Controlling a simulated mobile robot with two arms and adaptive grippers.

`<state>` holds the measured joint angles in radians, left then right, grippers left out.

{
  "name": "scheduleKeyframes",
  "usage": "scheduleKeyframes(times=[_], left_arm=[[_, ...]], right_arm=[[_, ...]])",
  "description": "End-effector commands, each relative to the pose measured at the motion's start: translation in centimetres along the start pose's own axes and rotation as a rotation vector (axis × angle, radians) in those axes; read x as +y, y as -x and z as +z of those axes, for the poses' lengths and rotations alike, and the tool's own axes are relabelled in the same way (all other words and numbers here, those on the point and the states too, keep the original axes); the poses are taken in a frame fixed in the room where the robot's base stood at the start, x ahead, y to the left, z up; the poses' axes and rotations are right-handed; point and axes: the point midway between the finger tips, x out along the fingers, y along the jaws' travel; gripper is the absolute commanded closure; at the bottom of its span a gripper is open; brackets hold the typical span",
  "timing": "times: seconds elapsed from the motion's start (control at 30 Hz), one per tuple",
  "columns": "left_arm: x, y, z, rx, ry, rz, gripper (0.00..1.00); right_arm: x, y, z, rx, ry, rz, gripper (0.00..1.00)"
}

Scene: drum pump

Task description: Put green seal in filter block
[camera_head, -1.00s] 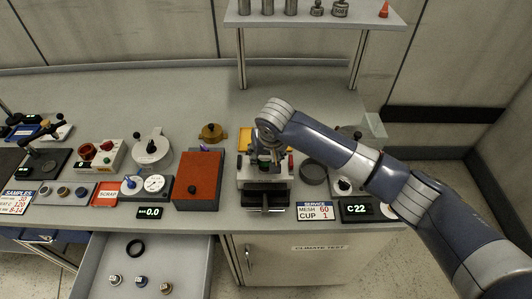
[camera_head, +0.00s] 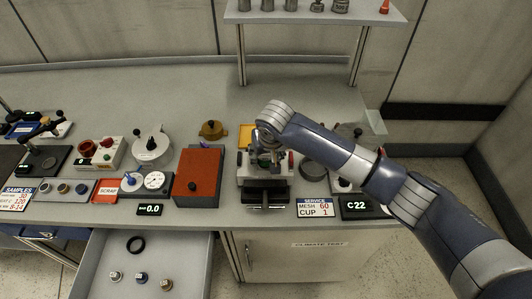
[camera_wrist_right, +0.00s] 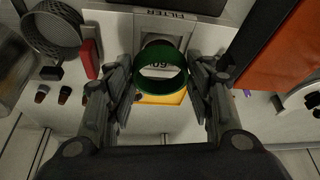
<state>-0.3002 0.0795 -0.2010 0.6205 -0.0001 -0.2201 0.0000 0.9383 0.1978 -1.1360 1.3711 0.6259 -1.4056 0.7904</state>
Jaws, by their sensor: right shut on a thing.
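The green seal (camera_wrist_right: 161,82) is a ring held between the two fingers of my right gripper (camera_wrist_right: 161,85) in the right wrist view. My right gripper (camera_head: 265,158) is shut on it, over the filter block (camera_head: 262,182) in the head view. There the fingers and wrist mostly hide the seal. The filter block, labelled FILTER (camera_wrist_right: 165,14), lies behind the ring in the wrist view. A round opening shows partly behind the ring's upper edge. I cannot tell whether the seal touches the block. My left gripper is not in view.
An orange-red box (camera_head: 199,176) stands close left of the block. A dark round mesh cup (camera_wrist_right: 54,30) is close on its other side. A yellow tray (camera_head: 246,134) lies behind. An open drawer (camera_head: 190,250) with a black ring (camera_head: 136,245) juts out at front left.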

Motion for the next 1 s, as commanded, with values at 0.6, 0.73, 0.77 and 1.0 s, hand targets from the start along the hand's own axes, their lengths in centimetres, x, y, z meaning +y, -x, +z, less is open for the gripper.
scheduleKeyframes(times=[0.6,0.73,0.77,1.0], left_arm=[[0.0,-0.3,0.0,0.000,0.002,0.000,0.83],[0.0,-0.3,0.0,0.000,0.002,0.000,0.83],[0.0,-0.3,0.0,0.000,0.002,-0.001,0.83],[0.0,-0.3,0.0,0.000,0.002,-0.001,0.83]], right_arm=[[0.0,-1.4,0.6,-0.001,0.000,0.001,0.67],[0.0,-1.4,0.6,0.000,0.001,0.000,0.67],[0.0,-1.4,0.6,0.000,0.001,0.000,0.67],[0.0,-1.4,0.6,0.000,0.000,0.000,0.67]])
